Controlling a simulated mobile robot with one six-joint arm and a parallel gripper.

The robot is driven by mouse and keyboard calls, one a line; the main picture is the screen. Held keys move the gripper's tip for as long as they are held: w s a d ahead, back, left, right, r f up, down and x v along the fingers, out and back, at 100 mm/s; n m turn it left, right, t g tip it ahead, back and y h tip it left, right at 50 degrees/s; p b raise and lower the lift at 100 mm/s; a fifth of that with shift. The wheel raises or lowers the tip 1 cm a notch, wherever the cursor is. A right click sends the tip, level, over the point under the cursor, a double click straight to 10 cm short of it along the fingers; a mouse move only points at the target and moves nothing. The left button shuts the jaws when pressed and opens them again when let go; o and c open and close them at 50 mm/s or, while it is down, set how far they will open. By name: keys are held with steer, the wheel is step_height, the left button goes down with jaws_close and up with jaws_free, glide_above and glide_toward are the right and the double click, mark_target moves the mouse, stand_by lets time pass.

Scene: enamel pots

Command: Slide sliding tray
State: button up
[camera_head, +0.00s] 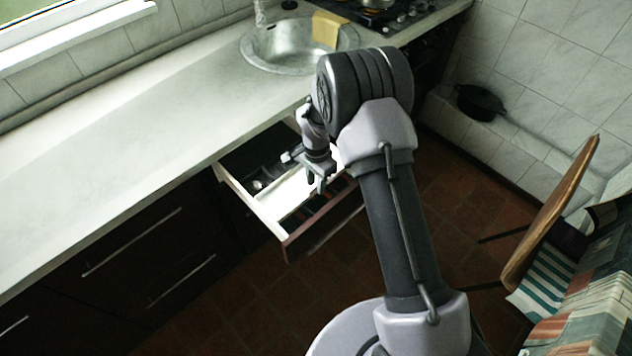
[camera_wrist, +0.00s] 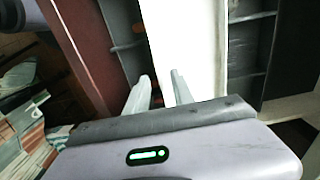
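The sliding tray (camera_head: 286,196) is a white panel lying across the inside of a pulled-out drawer (camera_head: 325,218). In the wrist view the tray (camera_wrist: 190,40) is a bright white strip between darker drawer sections. My gripper (camera_head: 320,180) hangs over the drawer at the tray's right side. In the wrist view its two fingers (camera_wrist: 161,78) stand apart, with the tips at the tray's left edge. I cannot tell whether they touch the tray. The fingers and my arm hide part of the tray and drawer.
The pale worktop (camera_head: 110,165) with a round sink (camera_head: 290,45) runs behind the drawer. Closed dark drawers (camera_head: 130,245) are at left. A wooden chair (camera_head: 550,215) stands at right, and a black pot (camera_head: 481,102) sits on a tiled ledge. Brown floor is free before the drawer.

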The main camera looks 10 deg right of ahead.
step_height(320, 180, up, 17)
steer(key=p, duration=0.4)
steer(key=shift+p, duration=0.35)
